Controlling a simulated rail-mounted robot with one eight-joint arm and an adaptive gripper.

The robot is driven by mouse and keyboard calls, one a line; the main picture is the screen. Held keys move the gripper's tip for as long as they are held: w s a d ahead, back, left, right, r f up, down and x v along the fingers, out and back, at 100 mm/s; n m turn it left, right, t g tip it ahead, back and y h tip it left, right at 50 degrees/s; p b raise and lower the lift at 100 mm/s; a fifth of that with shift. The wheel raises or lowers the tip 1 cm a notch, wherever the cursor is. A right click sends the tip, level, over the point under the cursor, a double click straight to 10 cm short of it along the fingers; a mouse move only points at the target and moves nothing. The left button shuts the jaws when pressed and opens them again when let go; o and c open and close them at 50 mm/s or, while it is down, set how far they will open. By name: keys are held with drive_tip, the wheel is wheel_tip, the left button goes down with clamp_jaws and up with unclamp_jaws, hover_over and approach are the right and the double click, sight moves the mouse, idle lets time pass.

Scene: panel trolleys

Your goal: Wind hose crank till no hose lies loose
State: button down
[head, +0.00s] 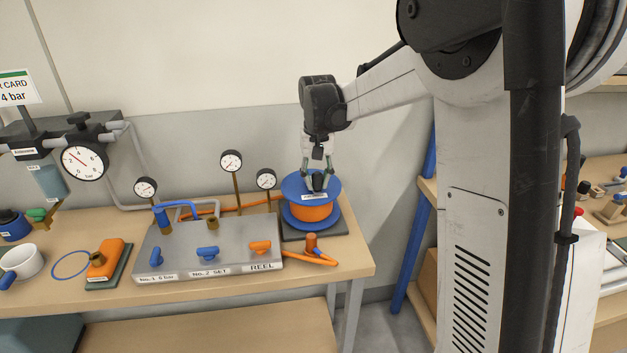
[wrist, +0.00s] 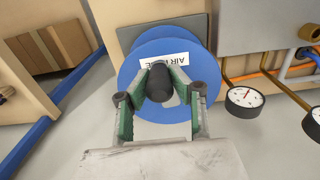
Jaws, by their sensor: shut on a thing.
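The hose reel (head: 328,190) has blue discs with orange hose (head: 312,213) wound between them. It stands on a dark plate at the right end of the bench. Its blue top disc also shows in the wrist view (wrist: 190,113), with a white label partly hidden by my gripper. My gripper (head: 318,178) reaches down from above and is shut on the black crank knob (wrist: 160,82) on that disc. A length of orange hose (head: 312,259) lies loose on the bench in front of the reel, beside an upright orange piece (head: 311,244).
A grey valve panel (head: 205,258) marked No.1, No.2 and REEL stands left of the reel, with blue and orange levers. Gauges (head: 231,161) stand behind it. A blue post (head: 415,215) is to the right, past the bench edge.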

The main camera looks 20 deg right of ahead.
drive_tip(key=shift+w+a, duration=0.1)
drive_tip(key=shift+a, duration=0.25)
drive_tip(key=c, duration=1.5)
unclamp_jaws()
drive_tip(key=shift+r+p, duration=1.9)
drive_tip(key=shift+r, duration=1.55)
